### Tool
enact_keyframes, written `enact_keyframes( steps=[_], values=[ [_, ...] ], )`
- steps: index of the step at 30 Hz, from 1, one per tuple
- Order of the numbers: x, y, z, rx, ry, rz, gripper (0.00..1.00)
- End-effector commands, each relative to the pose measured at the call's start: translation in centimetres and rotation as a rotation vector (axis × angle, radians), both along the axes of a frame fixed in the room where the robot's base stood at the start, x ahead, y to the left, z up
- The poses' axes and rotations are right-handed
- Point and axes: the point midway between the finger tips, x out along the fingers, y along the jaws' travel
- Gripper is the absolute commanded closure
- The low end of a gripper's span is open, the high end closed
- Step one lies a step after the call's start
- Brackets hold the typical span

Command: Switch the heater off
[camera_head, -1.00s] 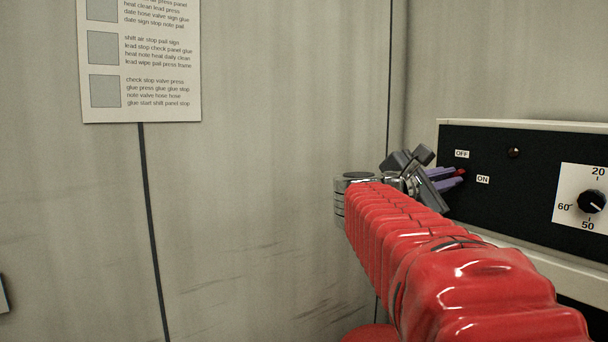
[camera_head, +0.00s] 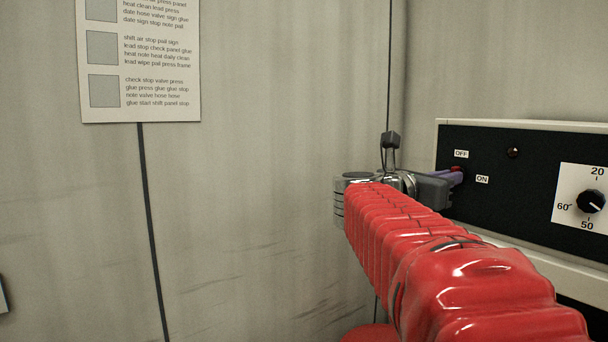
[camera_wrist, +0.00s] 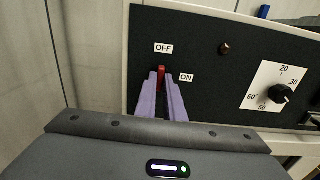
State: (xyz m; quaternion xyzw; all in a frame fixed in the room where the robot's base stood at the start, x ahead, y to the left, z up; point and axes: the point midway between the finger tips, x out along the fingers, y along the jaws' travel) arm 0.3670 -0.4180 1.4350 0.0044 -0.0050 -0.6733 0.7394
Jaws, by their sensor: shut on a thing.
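The heater's black control panel (camera_head: 525,200) is at the right in the head view and fills the upper right of the wrist view (camera_wrist: 210,65). Its red switch (camera_wrist: 161,75) sits beside the OFF label (camera_wrist: 163,48) and the ON label (camera_wrist: 186,77). The switch's red tip also shows in the head view (camera_head: 456,168), just under OFF. My gripper (camera_wrist: 161,82) has its purple fingers closed around the switch, one on each side. The fingers hide the lower part of the switch.
A dial (camera_head: 591,201) with numbers on a white plate is right of the switch. A small dark reddish lamp (camera_head: 514,153) sits between them. A printed sheet (camera_head: 140,60) hangs on the grey wall at left.

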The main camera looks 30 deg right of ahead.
Motion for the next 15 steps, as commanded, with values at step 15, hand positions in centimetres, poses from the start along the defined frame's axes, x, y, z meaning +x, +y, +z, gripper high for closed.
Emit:
enact_keyframes(
  steps=[15],
  values=[
    [-0.09, -0.15, -0.48, 0.005, 0.035, -0.006, 1.0]
  ],
)
